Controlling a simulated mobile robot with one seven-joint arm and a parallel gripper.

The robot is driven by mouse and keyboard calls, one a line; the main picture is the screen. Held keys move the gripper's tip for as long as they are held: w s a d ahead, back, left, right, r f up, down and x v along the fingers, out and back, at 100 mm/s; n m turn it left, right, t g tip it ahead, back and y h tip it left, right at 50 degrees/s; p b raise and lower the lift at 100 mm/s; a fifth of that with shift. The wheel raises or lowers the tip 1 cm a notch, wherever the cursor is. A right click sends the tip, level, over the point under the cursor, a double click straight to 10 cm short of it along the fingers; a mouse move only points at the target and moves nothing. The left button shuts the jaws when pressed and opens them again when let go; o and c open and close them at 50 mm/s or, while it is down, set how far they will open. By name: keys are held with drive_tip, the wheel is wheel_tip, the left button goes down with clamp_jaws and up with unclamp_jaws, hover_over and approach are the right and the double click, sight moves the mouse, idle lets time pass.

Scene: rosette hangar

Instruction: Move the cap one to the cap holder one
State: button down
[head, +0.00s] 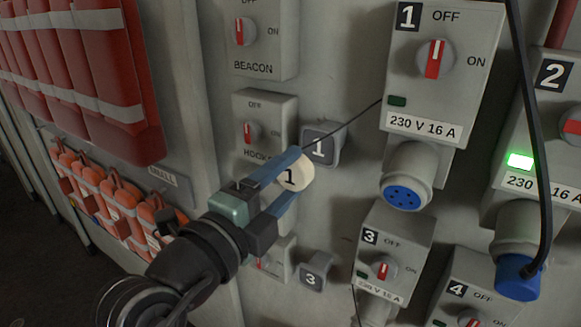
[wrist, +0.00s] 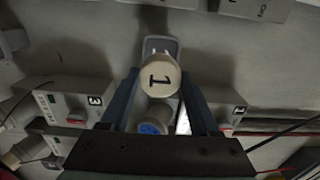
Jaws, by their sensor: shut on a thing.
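Cap one, a round cream cap marked 1 (head: 295,175), is between the blue fingers of my gripper (head: 285,178), which is shut on it. The cap also shows in the wrist view (wrist: 160,76), at the fingertips. Cap holder one, a grey rounded block marked 1 (head: 321,143), is on the wall just behind and above the cap in the head view. In the wrist view the holder (wrist: 160,46) is partly hidden behind the cap. I cannot tell whether the cap touches it. A thin dark cord runs from near the holder to the socket box 1 (head: 437,70).
A blue-faced socket (head: 404,193) hangs below box 1. Box 2 (head: 554,130) has a lit green lamp and a blue plug with a black cable. Holder 3 (head: 314,272) and box 3 (head: 390,255) are lower. Orange bundles (head: 115,195) hang at left.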

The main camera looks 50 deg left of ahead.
sight(319, 147)
drive_tip(key=shift+a+r, duration=0.2)
drive_tip(key=shift+p+x, duration=1.1)
drive_tip(key=shift+x, duration=1.6)
drive_tip(key=shift+f+b, duration=0.1)
drive_tip(key=shift+b, duration=1.35)
drive_tip(key=shift+w+a, duration=0.1)
drive_tip(key=shift+w, duration=0.4)
drive_tip(key=shift+c, duration=0.2)
unclamp_jaws()
drive_tip(key=b+v, duration=0.6)
drive_tip(key=v, duration=0.7)
